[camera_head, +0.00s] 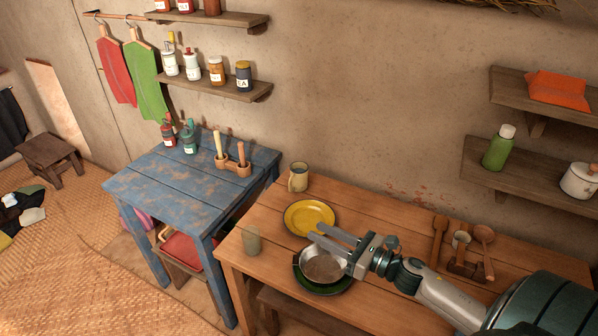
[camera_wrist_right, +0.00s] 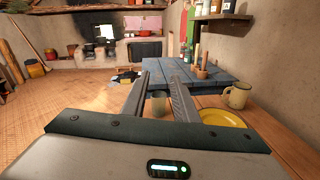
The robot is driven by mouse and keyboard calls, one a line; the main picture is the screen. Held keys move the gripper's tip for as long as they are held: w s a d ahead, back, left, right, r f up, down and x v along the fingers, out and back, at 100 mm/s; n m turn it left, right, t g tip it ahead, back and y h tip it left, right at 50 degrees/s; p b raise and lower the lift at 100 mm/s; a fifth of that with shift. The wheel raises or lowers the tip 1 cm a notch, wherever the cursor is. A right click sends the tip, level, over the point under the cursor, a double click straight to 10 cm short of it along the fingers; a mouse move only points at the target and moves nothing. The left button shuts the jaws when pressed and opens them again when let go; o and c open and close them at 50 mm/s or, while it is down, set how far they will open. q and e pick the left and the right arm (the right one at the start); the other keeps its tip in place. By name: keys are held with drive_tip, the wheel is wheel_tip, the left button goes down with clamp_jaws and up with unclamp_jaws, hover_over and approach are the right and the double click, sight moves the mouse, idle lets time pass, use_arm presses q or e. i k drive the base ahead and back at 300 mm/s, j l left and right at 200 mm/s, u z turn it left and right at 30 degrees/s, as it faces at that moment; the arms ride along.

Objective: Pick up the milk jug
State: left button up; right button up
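A beige jug with a side handle (camera_head: 299,177) stands upright at the back left of the wooden table; it is the thing most like a milk jug. It also shows right of the fingers in the right wrist view (camera_wrist_right: 236,97). A cloudy glass tumbler (camera_head: 252,241) stands near the table's left edge. In the right wrist view the tumbler (camera_wrist_right: 160,104) appears between the fingers, beyond them. My right gripper (camera_head: 314,232) is open and empty above the table, pointing left, near the yellow plate and apart from the jug. My left gripper is out of view.
The yellow plate (camera_head: 310,217) lies between jug and gripper. A metal pan (camera_head: 323,266) sits on a green plate (camera_head: 322,291) under the gripper. Wooden utensils (camera_head: 461,247) stand at the right. A blue table (camera_head: 180,182) adjoins at left; shelves hang on the wall.

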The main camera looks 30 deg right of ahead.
sight(298, 182)
drive_tip(key=i+l, duration=0.95)
